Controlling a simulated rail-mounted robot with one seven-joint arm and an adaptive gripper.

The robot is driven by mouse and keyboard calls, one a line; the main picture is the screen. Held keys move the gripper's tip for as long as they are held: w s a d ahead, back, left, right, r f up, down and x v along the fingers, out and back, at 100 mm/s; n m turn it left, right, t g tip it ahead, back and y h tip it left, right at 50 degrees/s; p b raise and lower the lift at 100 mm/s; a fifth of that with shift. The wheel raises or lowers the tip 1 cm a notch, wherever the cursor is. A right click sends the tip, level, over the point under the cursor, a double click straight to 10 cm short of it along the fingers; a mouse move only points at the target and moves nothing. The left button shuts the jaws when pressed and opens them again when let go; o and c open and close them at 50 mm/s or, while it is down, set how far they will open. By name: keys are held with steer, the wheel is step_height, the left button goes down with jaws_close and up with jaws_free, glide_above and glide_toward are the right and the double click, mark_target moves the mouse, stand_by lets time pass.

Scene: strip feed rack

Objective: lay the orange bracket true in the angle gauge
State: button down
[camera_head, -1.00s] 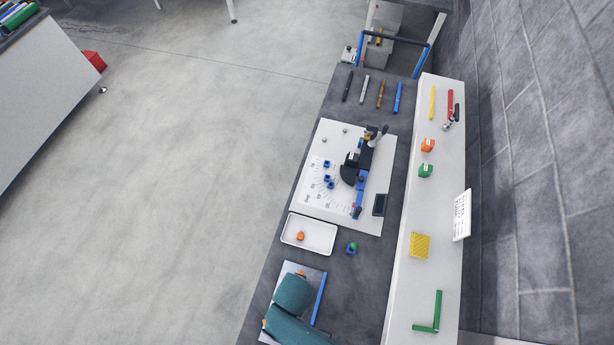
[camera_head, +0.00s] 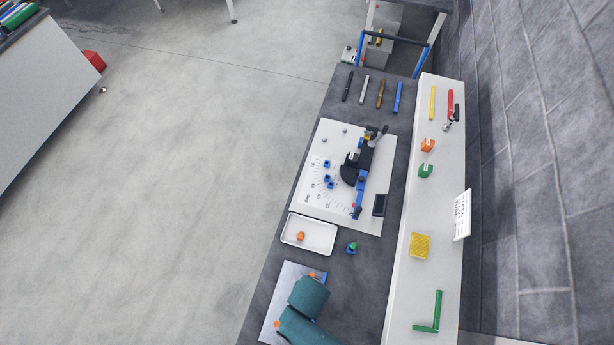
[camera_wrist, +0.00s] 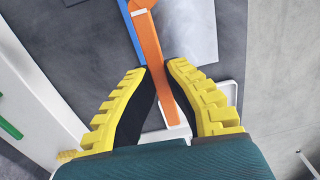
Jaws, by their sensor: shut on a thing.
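In the wrist view my gripper (camera_wrist: 162,82) has its yellow, dark-padded fingers shut on the orange bracket (camera_wrist: 152,45), a long narrow bar. Its end (camera_head: 312,274) shows past my teal arm in the head view. The bracket runs beside and partly over a blue strip (camera_wrist: 131,28) on a grey plate (camera_wrist: 190,35), which looks like the angle gauge. The plate also shows in the head view (camera_head: 287,285). Contact between bracket and strip cannot be told. My arm hides most of the bracket and strip in the head view.
A white tray (camera_head: 291,239) with an orange piece lies just beyond the plate. A small blue and green item (camera_head: 351,248) stands right of it. Farther on is a white board (camera_head: 309,200) with a scale and black-and-blue lever. A white shelf (camera_head: 400,290) runs along the right.

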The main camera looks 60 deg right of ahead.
steer(key=shift+f+b, duration=5.25)
steer(key=shift+f, duration=2.65)
steer(key=c, duration=1.2)
jaws_free()
steer(key=shift+o, duration=0.2)
steer(key=shift+s, duration=0.1)
